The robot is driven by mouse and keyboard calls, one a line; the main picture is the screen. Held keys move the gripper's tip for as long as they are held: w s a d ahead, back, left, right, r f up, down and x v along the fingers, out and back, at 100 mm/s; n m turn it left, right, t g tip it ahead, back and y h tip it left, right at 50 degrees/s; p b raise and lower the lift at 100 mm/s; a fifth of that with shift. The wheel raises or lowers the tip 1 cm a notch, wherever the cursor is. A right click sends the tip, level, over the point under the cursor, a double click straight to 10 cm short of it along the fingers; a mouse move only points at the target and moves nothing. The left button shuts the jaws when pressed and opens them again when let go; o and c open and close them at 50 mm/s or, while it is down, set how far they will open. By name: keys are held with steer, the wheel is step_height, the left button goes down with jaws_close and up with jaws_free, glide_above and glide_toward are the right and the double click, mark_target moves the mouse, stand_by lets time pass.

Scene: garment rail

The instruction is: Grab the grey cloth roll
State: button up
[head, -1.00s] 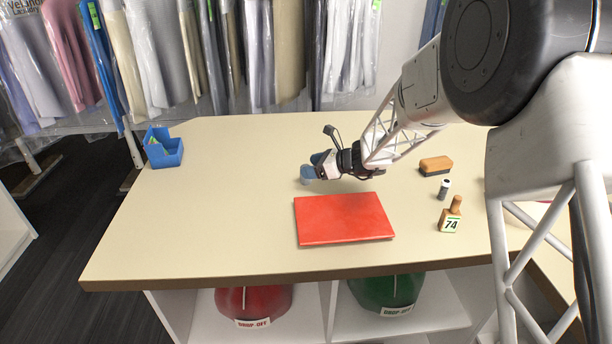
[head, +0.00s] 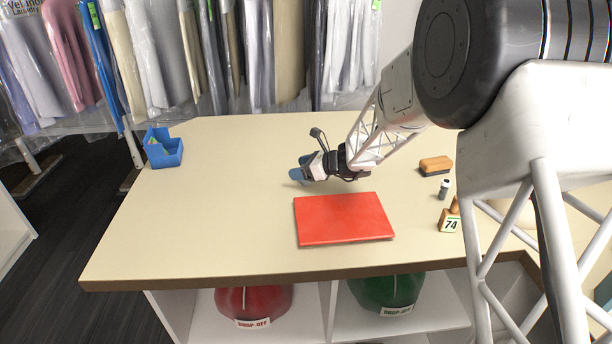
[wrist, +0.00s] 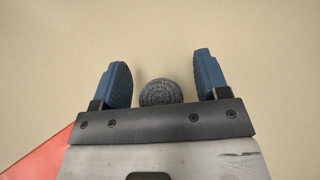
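The grey cloth roll (wrist: 160,92) shows in the wrist view as a round, spiral-wound grey end. It sits between the two blue fingers of my gripper (wrist: 161,62), close to the palm bar, with a clear gap to each finger. My gripper is open and is not closed on the roll. In the head view my gripper (head: 299,167) is low over the middle of the counter, behind the red pad. In that view I cannot make out the roll apart from the fingers, which hide it.
A red pad (head: 343,219) lies on the beige counter (head: 200,230) in front of my gripper. A brush (head: 435,166), a small bottle (head: 444,187) and a stamp tagged 74 (head: 449,219) stand to the right. A blue bin (head: 165,153) is at the back left. The left counter is clear.

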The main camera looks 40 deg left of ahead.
steer(key=c, duration=1)
steer(key=shift+r, duration=0.8)
step_height(320, 180, up, 2)
steer(key=shift+r, duration=0.1)
steer(key=s+d, duration=0.3)
steer(key=d, duration=0.1)
steer(key=s+d, duration=0.3)
steer(key=d, duration=0.1)
steer(key=s+d+r, duration=0.1)
steer(key=s+d, duration=0.3)
steer(key=shift+d+r, duration=0.1)
steer(key=shift+d, duration=0.2)
